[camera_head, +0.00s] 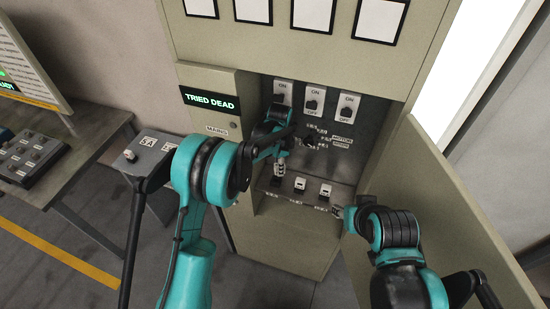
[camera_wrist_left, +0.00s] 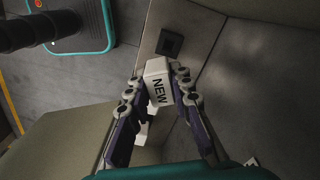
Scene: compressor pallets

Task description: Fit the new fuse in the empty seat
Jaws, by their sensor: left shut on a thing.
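The new fuse (camera_wrist_left: 158,88), a white block marked "NEW", is held between the two fingers of my left gripper (camera_wrist_left: 158,92) in the left wrist view. A dark square seat (camera_wrist_left: 170,43) shows empty on the grey ledge just beyond the fuse; the fuse is apart from it in this picture. In the head view my left gripper (camera_head: 280,169) is inside the cabinet, over the left end of the ledge, and hides what is under it. Two white fuses (camera_head: 300,184) (camera_head: 326,190) sit to its right. My right gripper (camera_head: 343,212) is by the cabinet's right edge; its fingers are too small to read.
Three ON/OFF switches (camera_head: 315,100) are on the back panel above. A small "TRIED DEAD" display (camera_head: 209,101) is at the left. The open cabinet door (camera_head: 440,200) bounds the right side. A bench (camera_head: 60,165) with a control box stands at the left.

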